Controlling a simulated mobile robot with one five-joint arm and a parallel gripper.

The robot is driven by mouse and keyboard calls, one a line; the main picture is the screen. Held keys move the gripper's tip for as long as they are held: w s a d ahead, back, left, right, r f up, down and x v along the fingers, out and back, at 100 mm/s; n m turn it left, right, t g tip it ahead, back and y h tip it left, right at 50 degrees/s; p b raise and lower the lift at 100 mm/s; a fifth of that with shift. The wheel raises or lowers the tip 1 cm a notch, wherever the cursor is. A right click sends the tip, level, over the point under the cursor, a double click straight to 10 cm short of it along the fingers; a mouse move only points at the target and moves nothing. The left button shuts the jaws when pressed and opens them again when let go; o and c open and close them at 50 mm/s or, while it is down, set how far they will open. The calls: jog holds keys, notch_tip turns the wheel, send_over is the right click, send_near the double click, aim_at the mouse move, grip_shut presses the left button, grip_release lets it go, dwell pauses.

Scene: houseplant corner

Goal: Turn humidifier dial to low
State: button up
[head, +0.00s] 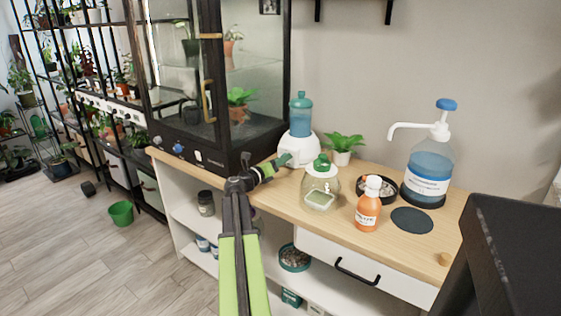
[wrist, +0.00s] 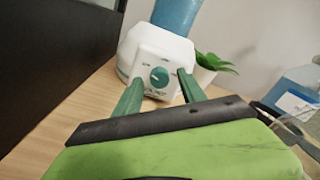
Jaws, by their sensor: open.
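The humidifier (head: 298,146) is white with a blue-green water tank on top and stands on the wooden counter, close to the glass cabinet. In the wrist view, the humidifier (wrist: 143,44) faces me with a round green dial (wrist: 159,77) on its front, marked around with small labels too blurred to read surely. A pale pointer line shows on the dial, toward its upper left. My gripper (wrist: 157,85) is open, with one green finger on each side of the dial. I cannot tell whether the fingers touch it. In the head view, my gripper (head: 278,164) hides the dial.
A glass jar with a green top (head: 320,187), an orange bottle (head: 368,205), a dark round mat (head: 412,220) and a large pump bottle (head: 428,170) stand to the right. A potted plant (head: 343,146) is just behind. The dark-framed cabinet (head: 215,90) bounds the left.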

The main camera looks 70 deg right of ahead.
grip_shut()
jog(key=shift+d, duration=0.1)
dwell(0.3)
